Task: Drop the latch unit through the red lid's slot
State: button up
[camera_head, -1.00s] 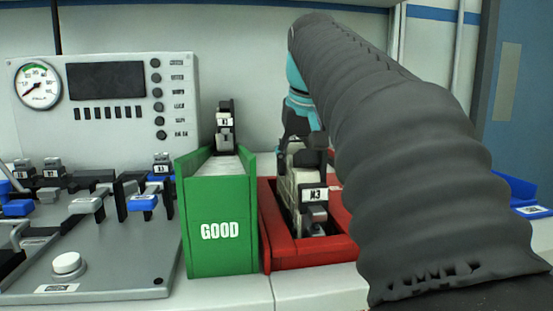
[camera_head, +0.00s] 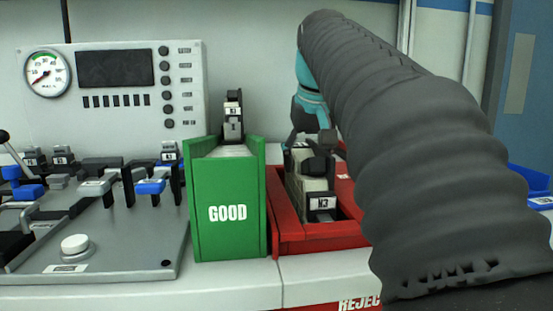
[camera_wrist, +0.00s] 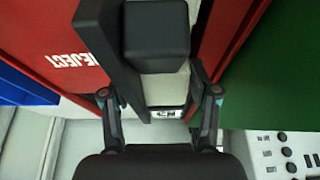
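The latch unit (camera_head: 312,181), pale and dark with an M3 label, sits upright in the slot of the red lid (camera_head: 287,225). Its lower end is hidden below the slot's rim. In the wrist view the unit's dark top block (camera_wrist: 156,38) and pale body lie beyond my fingers, over the red lid (camera_wrist: 60,45) marked REJECT. My gripper (camera_head: 308,141) is above and behind the unit. In the wrist view its two fingers (camera_wrist: 160,97) stand apart, with a visible gap beside the unit. The gripper looks open.
A green GOOD bin (camera_head: 228,225) stands close to the left of the red lid, with another unit (camera_head: 233,118) at its far end. A grey fixture (camera_head: 110,245) and gauge panel (camera_head: 125,90) lie further left. A blue bin (camera_head: 530,182) is at the right.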

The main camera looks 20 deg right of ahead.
jog(key=shift+o, duration=0.9)
jog(key=shift+r, duration=0.1)
jog(key=v, duration=1)
jog(key=shift+s+a+r, duration=0.1)
jog(key=shift+r, duration=0.2)
jog(key=shift+s+r, duration=0.3)
jog(key=shift+r, duration=0.25)
jog(key=shift+a, duration=0.1)
